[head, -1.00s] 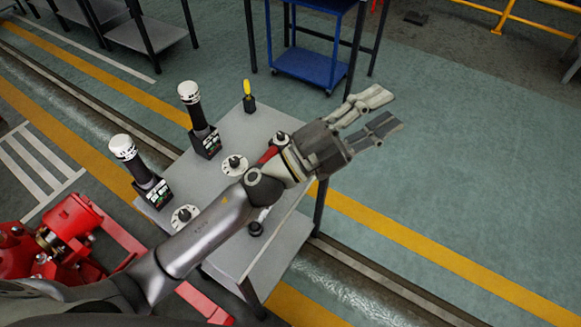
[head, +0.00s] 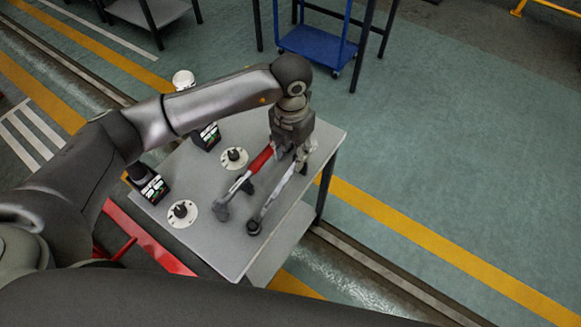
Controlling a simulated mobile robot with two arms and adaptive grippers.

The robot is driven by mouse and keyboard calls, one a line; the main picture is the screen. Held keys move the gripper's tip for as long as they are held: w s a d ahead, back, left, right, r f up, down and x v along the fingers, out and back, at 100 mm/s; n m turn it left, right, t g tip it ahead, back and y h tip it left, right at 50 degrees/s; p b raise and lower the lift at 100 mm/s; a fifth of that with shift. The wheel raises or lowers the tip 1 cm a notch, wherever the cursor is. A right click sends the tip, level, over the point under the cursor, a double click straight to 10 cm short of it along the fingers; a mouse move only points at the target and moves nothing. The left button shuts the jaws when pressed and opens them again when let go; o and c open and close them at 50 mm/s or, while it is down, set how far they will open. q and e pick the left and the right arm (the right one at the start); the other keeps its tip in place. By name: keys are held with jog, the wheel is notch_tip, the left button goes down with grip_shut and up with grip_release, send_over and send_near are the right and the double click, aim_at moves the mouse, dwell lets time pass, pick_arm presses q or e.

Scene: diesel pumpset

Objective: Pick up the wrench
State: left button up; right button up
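A long silver tool with a dark round end, which looks like the wrench (head: 270,205), lies on the grey table (head: 235,258) towards its right side. A tool with a red handle and a grey head (head: 236,190) lies just left of it. My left gripper (head: 293,165) points down over the upper end of the silver tool. Its fingers look spread, with the tool's end partly hidden below and between them. I cannot tell whether they touch it. My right gripper is not in view.
Two white discs with black knobs (head: 234,158) (head: 183,213) and two black devices (head: 206,137) (head: 150,188) stand on the table's left part. A blue cart (head: 318,45) stands behind. The floor (head: 450,140) to the right is clear.

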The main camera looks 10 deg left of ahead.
pick_arm(q)
jog(key=p, duration=0.1)
send_over(289, 172)
jog(key=f, duration=0.5)
jog(key=shift+s+d, duration=0.2)
jog(key=shift+f+p, duration=0.55)
jog(key=shift+f, duration=0.15)
notch_tip(289, 172, down, 3)
jog(key=shift+a+f+p, duration=0.1)
jog(key=shift+a+p, duration=0.05)
jog(key=shift+p, duration=0.45)
jog(key=shift+w+f, duration=0.1)
jog(key=shift+f, duration=0.4)
grip_shut()
jog(key=shift+r, duration=0.1)
